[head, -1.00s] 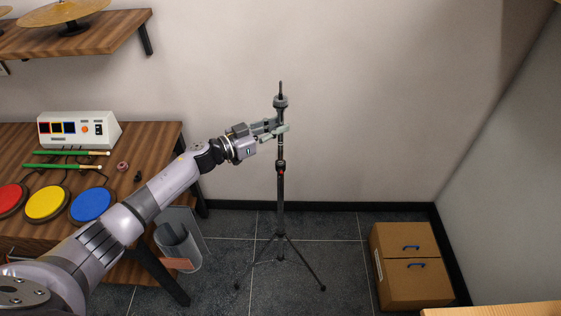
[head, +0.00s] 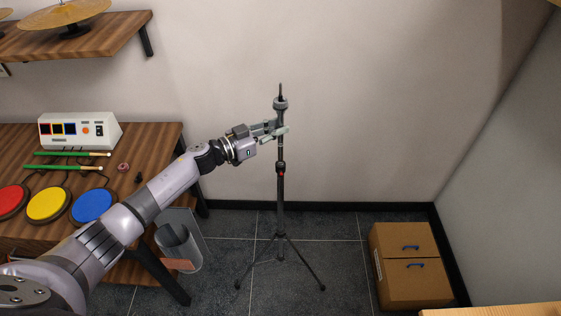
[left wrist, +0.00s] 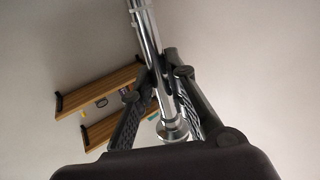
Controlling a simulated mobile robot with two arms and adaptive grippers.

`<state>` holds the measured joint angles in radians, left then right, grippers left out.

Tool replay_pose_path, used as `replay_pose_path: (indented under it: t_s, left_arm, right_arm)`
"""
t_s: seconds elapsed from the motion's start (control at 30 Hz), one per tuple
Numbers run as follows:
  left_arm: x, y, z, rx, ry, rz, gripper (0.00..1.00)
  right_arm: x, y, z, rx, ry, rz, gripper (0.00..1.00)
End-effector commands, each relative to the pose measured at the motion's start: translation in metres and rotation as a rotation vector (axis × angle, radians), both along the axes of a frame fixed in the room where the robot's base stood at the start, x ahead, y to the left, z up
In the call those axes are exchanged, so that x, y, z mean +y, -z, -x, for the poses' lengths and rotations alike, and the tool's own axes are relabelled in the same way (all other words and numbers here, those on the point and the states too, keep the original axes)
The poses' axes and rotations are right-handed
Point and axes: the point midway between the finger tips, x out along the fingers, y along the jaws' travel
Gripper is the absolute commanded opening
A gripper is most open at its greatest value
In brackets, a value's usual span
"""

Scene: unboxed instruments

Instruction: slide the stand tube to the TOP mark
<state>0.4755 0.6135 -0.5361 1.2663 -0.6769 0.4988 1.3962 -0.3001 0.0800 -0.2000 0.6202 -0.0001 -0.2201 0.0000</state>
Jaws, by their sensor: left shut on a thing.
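The stand (head: 281,200) is a dark upright tripod on the tiled floor, with a collar and a thin rod at its top. A clamp (head: 281,168) with a red spot sits partway up. The slim stand tube (head: 281,150) rises above this clamp. My left gripper (head: 279,131) is shut on the tube just below the top collar. In the left wrist view the shiny tube (left wrist: 147,35) passes between the two dark fingers (left wrist: 167,82). Any mark lettering is too small to read. My right gripper is not in view.
A wooden table at left holds a white control box (head: 80,130), green sticks (head: 65,167) and red, yellow and blue pads (head: 93,205). A cymbal (head: 65,14) sits on a shelf above. A cardboard box (head: 410,265) stands at right.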

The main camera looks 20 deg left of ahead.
Motion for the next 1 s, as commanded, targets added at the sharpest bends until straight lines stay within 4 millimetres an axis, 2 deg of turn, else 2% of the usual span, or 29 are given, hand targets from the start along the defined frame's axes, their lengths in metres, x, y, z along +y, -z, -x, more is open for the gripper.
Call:
replay_pose_path:
  t_s: [0.03,0.1,1.0]
  left_arm:
    - [0.001,-0.013,-0.003,-0.012,-0.003,0.009,0.0]
    - [0.001,-0.016,-0.003,-0.013,-0.003,0.01,0.0]
    - [0.002,-0.044,-0.004,-0.019,-0.005,0.011,0.0]
  right_arm:
    - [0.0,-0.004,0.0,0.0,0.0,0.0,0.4]
    - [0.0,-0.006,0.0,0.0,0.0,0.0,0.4]
    - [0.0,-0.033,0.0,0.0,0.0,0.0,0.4]
